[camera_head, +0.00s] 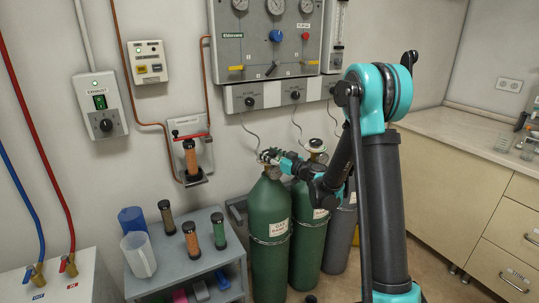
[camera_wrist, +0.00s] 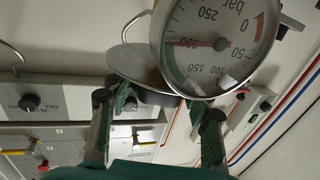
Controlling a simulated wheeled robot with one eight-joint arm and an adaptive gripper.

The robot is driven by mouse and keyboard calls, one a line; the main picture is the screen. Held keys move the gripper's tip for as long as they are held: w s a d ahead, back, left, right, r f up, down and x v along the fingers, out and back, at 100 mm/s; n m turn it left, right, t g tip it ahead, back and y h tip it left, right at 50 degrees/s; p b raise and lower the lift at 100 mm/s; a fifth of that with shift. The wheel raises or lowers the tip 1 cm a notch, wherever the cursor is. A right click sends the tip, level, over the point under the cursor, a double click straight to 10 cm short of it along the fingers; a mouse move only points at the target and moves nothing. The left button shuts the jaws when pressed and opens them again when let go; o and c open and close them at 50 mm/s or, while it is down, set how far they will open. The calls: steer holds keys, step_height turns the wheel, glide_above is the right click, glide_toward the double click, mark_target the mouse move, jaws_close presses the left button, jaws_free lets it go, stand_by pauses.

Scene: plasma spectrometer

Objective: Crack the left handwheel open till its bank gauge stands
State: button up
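The left green cylinder (camera_head: 269,225) stands under the wall panel, with its valve top beside my gripper (camera_head: 272,156). The left handwheel is small and mostly hidden by my gripper in the head view, and I cannot pick it out surely in the wrist view. In the wrist view my gripper (camera_wrist: 160,106) has its two fingers well apart, and no firm grasp shows. A large bar dial (camera_wrist: 215,45) sits just beyond the fingertips, tilted; its exact reading is unclear. The left panel gauge (camera_head: 240,4) is cut by the top edge, its needle too small to read.
A second green cylinder (camera_head: 308,235) and a grey one (camera_head: 338,235) stand close on the right. Thin hoses run from the panel's regulator strip (camera_head: 270,94). A counter (camera_head: 475,150) lies at the right.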

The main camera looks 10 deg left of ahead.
steer(key=c, duration=0.3)
steer(key=shift+d+n+g+y, duration=0.1)
steer(key=shift+n+g+y, duration=0.2)
steer(key=shift+g, duration=0.1)
steer(key=shift+w+n+g+y, duration=0.1)
steer(key=shift+n+g+y, duration=0.65)
steer(key=shift+g, duration=0.25)
steer(key=shift+n+g+y, duration=0.5)
steer(key=shift+n+g, duration=0.5)
steer(key=shift+g, duration=0.4)
steer(key=shift+n+g+y, duration=0.45)
steer(key=shift+n+g, duration=0.5)
steer(key=shift+g, duration=0.75)
steer(key=o, duration=1.2)
steer(key=shift+c, duration=0.2)
